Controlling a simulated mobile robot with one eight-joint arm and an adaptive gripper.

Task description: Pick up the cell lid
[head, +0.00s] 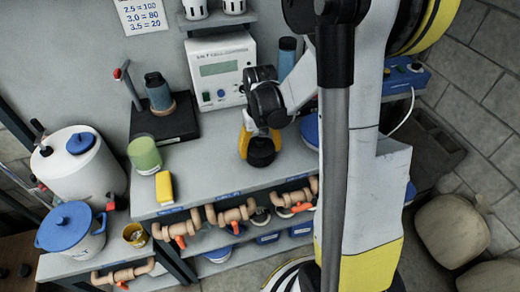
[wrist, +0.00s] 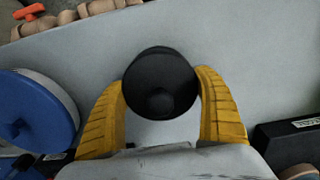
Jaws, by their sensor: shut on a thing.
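The cell lid is a round black cap with a small knob on top. In the wrist view the cell lid (wrist: 160,75) sits between the two yellow fingers of my gripper (wrist: 162,88), which touch it on both sides. In the head view my gripper (head: 259,138) points down over the grey bench, with the black lid (head: 261,152) at its fingertips. My gripper is shut on the lid. I cannot tell whether the lid touches the bench or hangs just above it.
A white meter (head: 222,68) stands behind my gripper. A black stand base (head: 166,122), a green cup (head: 144,155) and a yellow block (head: 164,187) are to the left. A blue-lidded round container (wrist: 35,110) is close by. Pipe valves (head: 236,213) line the front edge.

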